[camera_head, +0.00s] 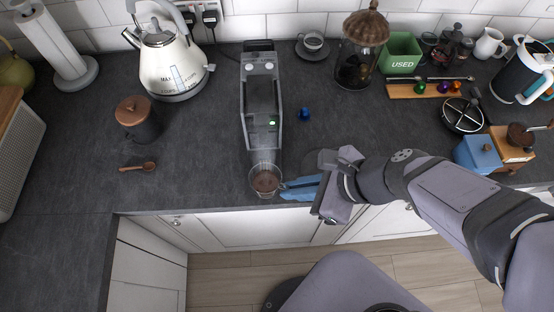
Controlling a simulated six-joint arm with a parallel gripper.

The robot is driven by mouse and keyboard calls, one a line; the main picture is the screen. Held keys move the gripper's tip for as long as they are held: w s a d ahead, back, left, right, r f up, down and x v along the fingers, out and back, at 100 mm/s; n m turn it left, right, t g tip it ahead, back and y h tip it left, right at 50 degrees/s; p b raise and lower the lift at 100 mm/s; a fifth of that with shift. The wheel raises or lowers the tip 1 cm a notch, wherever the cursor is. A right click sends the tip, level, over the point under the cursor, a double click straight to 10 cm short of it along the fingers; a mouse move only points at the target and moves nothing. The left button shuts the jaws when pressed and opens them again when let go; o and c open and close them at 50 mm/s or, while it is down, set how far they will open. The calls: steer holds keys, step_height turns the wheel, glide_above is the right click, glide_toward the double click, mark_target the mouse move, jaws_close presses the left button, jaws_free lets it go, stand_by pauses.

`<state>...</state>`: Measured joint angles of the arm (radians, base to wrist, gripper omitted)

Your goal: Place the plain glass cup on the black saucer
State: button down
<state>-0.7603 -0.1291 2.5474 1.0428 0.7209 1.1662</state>
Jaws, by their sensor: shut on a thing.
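The plain glass cup (265,182), with brown contents, stands at the front end of the coffee machine, close to the worktop's front edge. My gripper (284,187) reaches in from the right with its blue fingers (303,187) at the cup's right side, shut on it. Whether the cup is lifted cannot be told from this view.
The grey coffee machine (262,105) stands directly behind the cup. A blue capsule (305,114) lies to its right. Another cup on a saucer (312,46) stands at the back. A blue box (477,154) is at the right. A wooden spoon (138,167) lies left; worktop around it is clear.

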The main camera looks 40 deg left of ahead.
steer(key=w+d+f+m+t, duration=0.25)
steer(key=w+d+m, duration=0.2)
steer(key=w, duration=0.75)
steer(key=shift+w+r+n+g, duration=1.75)
steer(key=shift+w+r+n, duration=0.45)
steer(key=shift+n, duration=0.75)
steer(key=shift+w+d+f+p, duration=0.1)
steer(key=shift+f+p, duration=0.5)
steer(key=shift+f, duration=2)
steer(key=shift+w+d+f+p, duration=0.1)
steer(key=shift+f+p, duration=0.5)
steer(key=shift+f, duration=1.95)
steer(key=shift+f, duration=0.15)
